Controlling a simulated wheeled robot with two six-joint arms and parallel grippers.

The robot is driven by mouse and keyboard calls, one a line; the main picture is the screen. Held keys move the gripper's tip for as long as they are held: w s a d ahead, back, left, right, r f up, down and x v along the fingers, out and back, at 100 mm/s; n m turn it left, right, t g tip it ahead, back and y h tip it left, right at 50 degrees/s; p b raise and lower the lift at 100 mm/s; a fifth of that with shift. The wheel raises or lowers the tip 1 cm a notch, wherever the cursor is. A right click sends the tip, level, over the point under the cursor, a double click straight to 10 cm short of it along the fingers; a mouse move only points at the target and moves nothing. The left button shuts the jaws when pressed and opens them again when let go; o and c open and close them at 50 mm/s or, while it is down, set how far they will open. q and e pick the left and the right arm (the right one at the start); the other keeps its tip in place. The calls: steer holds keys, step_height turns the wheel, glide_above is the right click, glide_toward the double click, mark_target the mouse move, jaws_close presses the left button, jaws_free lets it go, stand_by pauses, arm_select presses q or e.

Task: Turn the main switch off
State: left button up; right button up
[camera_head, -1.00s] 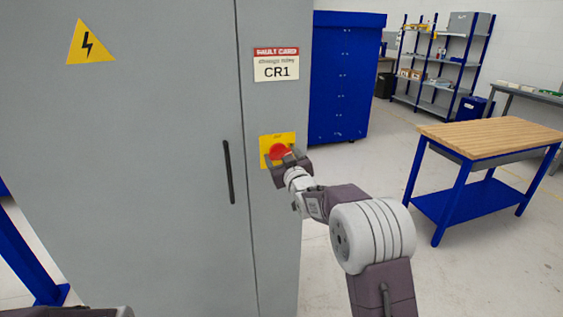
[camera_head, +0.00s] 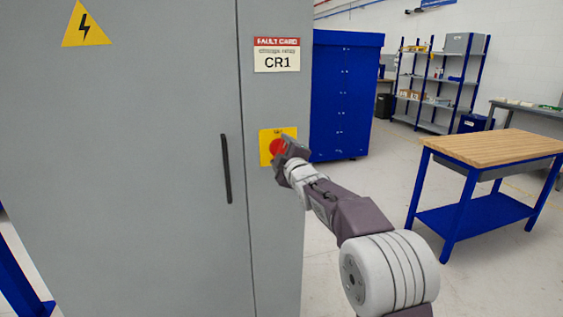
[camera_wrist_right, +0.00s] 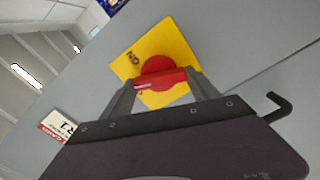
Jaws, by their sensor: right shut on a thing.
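The main switch is a red rotary knob (camera_head: 278,147) on a yellow plate (camera_head: 265,148) on the front of a grey cabinet (camera_head: 150,180). In the right wrist view, the red knob (camera_wrist_right: 158,70) has a raised red bar across it, and the yellow plate (camera_wrist_right: 178,45) reads "ON" near one corner. My right gripper (camera_head: 284,152) is at the switch and covers part of the knob in the head view. Its two fingers (camera_wrist_right: 160,84) stand at either end of the red bar, shut on it. My left gripper does not show.
A black door handle (camera_head: 226,168) sits left of the switch. A fault card reading CR1 (camera_head: 277,55) is above it, and a yellow warning triangle (camera_head: 85,27) is at upper left. A blue cabinet (camera_head: 345,95) and a wood-topped table (camera_head: 495,147) stand to the right.

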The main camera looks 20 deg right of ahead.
steer(key=n+b, duration=0.2)
steer(key=n, duration=0.1)
steer(key=shift+f, duration=0.2)
steer(key=shift+n+b, duration=0.4)
steer(key=shift+n, duration=0.3)
steer(key=o, duration=1.4)
steer(key=shift+c, duration=0.2)
steer(key=shift+r, duration=0.1)
steer(key=shift+s, duration=0.1)
steer(key=s+b, duration=0.2)
steer(key=s, duration=0.7)
